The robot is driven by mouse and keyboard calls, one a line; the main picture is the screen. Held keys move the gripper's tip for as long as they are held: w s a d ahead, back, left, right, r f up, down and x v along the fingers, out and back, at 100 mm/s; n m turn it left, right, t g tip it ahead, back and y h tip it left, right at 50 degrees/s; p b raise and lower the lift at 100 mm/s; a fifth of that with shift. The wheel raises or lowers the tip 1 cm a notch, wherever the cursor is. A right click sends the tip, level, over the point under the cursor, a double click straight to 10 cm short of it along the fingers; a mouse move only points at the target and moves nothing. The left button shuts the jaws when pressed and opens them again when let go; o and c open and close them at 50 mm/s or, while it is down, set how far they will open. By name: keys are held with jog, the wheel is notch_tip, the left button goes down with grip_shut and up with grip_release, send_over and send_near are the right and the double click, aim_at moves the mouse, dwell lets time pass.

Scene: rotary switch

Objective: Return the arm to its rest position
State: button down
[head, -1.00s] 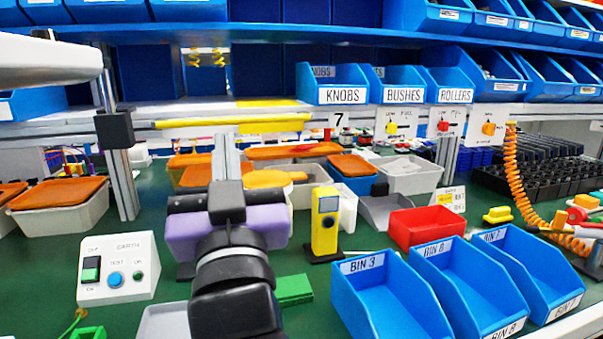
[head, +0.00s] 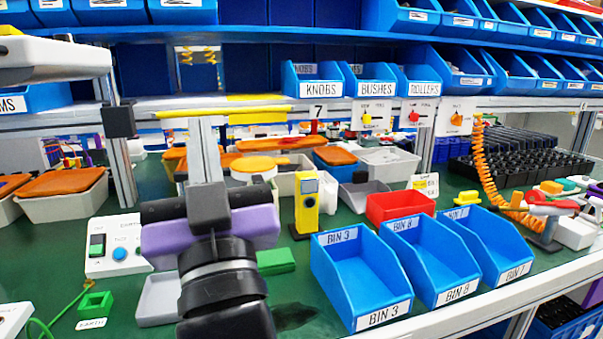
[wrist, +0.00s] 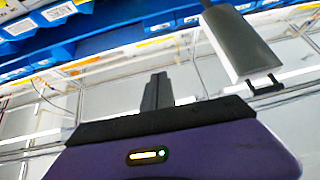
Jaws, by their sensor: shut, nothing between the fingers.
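My gripper (head: 205,135) is in the middle left of the head view, raised over the green bench. Its purple body and black joints are in front, with two grey fingers pointing up and away. In the wrist view my gripper (wrist: 157,85) shows its fingers pressed together with nothing between them. It touches nothing that I can see. The purple body hides the right part of a white switch box (head: 108,262) with a black switch and a blue button.
Blue bins (head: 348,270) stand at the front right, beside a red tray (head: 398,207). A yellow post device (head: 307,205) stands right of my gripper. A shelf (head: 250,107) crosses behind. A grey tray (head: 157,300) and a green block (head: 276,262) lie close by.

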jog(key=s+d+f+n+g, duration=0.1)
jog(key=s+d+f, duration=0.35)
jog(key=f, duration=0.45)
jog(key=s+d+f+g, duration=0.1)
jog(key=s+d+f, duration=0.2)
jog(key=d+f, duration=0.5)
jog(key=s+d+f+n+g, duration=0.1)
jog(key=s+d+f, duration=0.3)
jog(key=f, duration=0.7)
jog(key=s+d+f+m+g+h, duration=0.3)
jog(key=s+d+f+h, duration=0.2)
jog(key=s+d+f, duration=0.45)
jog(key=s+d+f+m+g+h, duration=0.35)
jog(key=s+d+f, duration=0.2)
jog(key=s, duration=0.75)
notch_tip(320, 180, up, 19)
jog(key=p, duration=1.9)
jog(key=shift+a+t, duration=0.35)
